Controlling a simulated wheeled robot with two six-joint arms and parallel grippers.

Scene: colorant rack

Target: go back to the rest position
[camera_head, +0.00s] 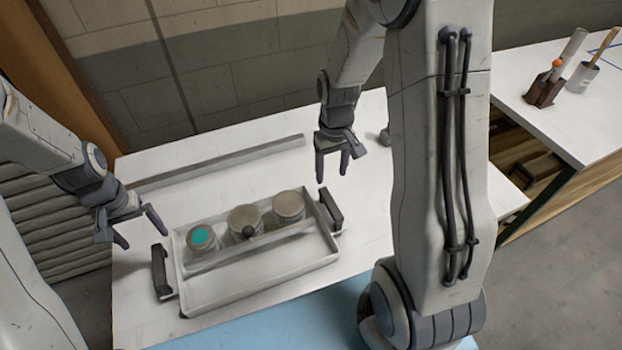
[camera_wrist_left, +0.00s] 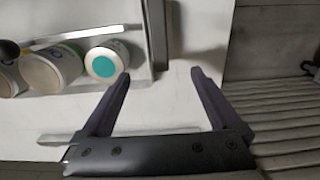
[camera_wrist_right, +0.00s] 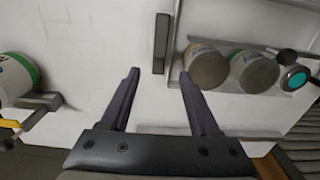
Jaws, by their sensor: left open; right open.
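My left gripper (camera_head: 142,239) is open and empty above the table, left of the tray's left handle (camera_head: 161,271). My right gripper (camera_head: 332,178) is open and empty, above the table behind the tray's right handle (camera_head: 331,209). The pale tray (camera_head: 235,287) holds three lidded jars in a row: one with a teal disc (camera_head: 201,238), a middle one (camera_head: 243,221) with a dark knob in front, and a right one (camera_head: 289,206). In the left wrist view, the fingers (camera_wrist_left: 160,88) are apart with nothing between them. The right wrist view shows the same for the right fingers (camera_wrist_right: 157,88).
A long grey bar (camera_head: 215,163) lies along the table's back. In the right wrist view, another jar (camera_wrist_right: 18,75) with a green band sits at the left by a grey holder. A side table at right carries a brown block (camera_head: 543,91) and a cup (camera_head: 582,77).

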